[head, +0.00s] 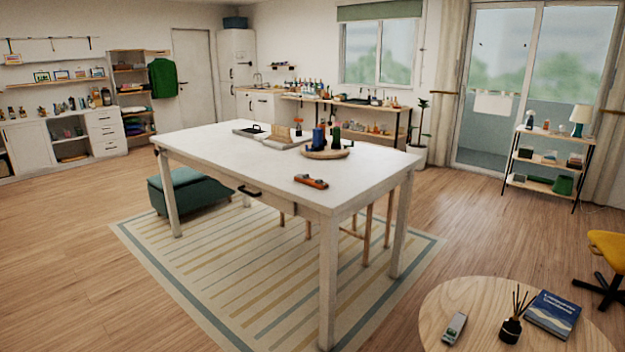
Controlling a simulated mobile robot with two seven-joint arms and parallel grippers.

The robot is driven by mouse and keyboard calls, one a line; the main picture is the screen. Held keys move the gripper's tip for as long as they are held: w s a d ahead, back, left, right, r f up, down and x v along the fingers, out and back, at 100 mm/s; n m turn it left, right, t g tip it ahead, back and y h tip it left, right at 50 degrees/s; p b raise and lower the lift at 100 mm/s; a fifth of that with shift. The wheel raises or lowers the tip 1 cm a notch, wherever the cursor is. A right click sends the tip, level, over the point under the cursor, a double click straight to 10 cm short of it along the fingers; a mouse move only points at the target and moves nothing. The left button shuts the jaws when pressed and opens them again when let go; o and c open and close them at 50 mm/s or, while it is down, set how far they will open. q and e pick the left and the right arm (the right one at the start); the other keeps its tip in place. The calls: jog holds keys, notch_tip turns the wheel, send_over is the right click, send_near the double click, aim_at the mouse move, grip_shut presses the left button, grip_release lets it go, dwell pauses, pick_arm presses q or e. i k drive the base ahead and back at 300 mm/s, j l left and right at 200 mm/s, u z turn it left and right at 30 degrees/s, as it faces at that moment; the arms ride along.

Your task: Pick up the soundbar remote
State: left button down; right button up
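A small light grey remote (454,328) lies on the round wooden table (455,295) at the bottom right of the head view. It looks like the soundbar remote, but any label is too small to read. It lies left of a dark reed diffuser (511,330), apart from it. Neither of my grippers is in view.
A blue book (553,314) lies beside the diffuser. A long white table (230,155) on a striped rug (215,285) fills the middle, with an orange object (311,181) and a round tray (325,154). A yellow chair (608,245) stands at right. Wooden floor is open at left.

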aim_at(314, 182)
jog(key=i+j+z, duration=0.15)
jog(key=i+j, duration=0.3)
jog(key=i, duration=0.15)
jog(key=i+j+z, duration=0.2)
jog(key=i+j, duration=0.35)
jog(key=i+j+z, duration=0.15)
jog(key=i+j, duration=0.45)
jog(key=i+j+z, duration=0.15)
jog(key=i+j, duration=0.35)
jog(key=j, duration=0.2)
